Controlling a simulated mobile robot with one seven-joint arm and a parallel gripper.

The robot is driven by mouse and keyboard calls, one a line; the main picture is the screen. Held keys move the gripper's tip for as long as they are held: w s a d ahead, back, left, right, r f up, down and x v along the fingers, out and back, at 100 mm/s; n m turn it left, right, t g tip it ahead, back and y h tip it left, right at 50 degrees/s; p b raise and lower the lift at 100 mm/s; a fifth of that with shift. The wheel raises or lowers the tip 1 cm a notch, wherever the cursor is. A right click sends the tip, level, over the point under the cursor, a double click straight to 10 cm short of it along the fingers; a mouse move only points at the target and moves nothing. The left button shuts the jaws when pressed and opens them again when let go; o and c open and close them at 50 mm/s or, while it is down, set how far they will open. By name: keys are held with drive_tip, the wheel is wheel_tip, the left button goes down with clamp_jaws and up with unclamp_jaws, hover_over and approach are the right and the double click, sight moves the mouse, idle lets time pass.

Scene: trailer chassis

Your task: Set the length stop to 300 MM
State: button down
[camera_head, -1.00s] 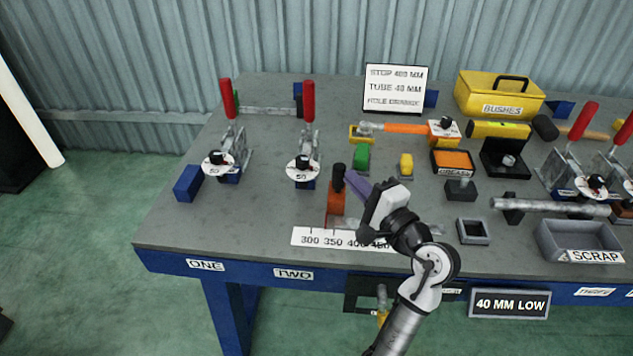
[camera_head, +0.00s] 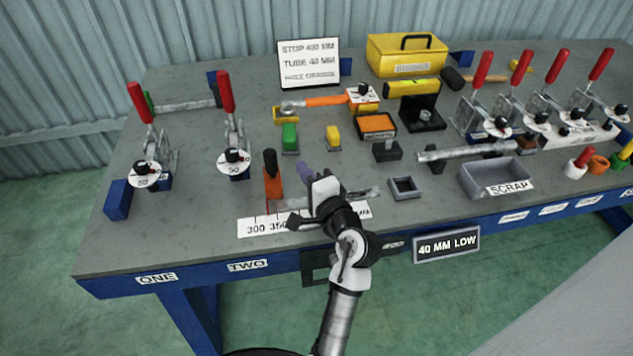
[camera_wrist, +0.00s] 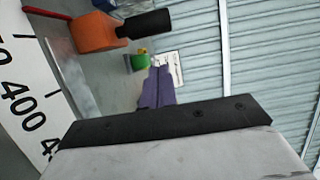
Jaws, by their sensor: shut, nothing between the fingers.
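The length stop is an orange block (camera_head: 273,186) with an upright black handle (camera_head: 270,161), on a metal rail behind the white scale (camera_head: 258,227). Its thin red pointer hangs toward the scale near the 300 and 350 marks; the exact reading is too small to tell. My gripper (camera_head: 305,172), with purple fingers, is shut and empty, just right of the stop and apart from it. My arm hides the scale's middle. In the wrist view the fingers (camera_wrist: 158,88) are together, with the orange block (camera_wrist: 97,32) and black handle (camera_wrist: 145,24) beyond them.
Green (camera_head: 290,137) and yellow (camera_head: 333,136) blocks stand behind the stop. A red-handled clamp (camera_head: 233,140) stands to its left. A sign (camera_head: 309,64) stands at the back.

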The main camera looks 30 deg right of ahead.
sight(271, 187)
drive_tip(key=shift+w+a+r+p, duration=0.15)
drive_tip(key=shift+w+a+p, duration=0.4)
drive_tip(key=shift+w+a, duration=0.45)
drive_tip(key=shift+w+a+f, duration=0.2)
drive_tip(key=shift+w+a, duration=0.2)
drive_tip(key=shift+a, duration=0.1)
drive_tip(key=shift+a, duration=0.1)
drive_tip(key=shift+w+a+r+p, duration=0.1)
drive_tip(key=shift+w+a+p, duration=0.2)
drive_tip(key=shift+a, duration=0.6)
drive_tip(key=shift+w+a+p, duration=0.2)
drive_tip(key=shift+w+a, duration=0.05)
drive_tip(key=shift+a, duration=0.7)
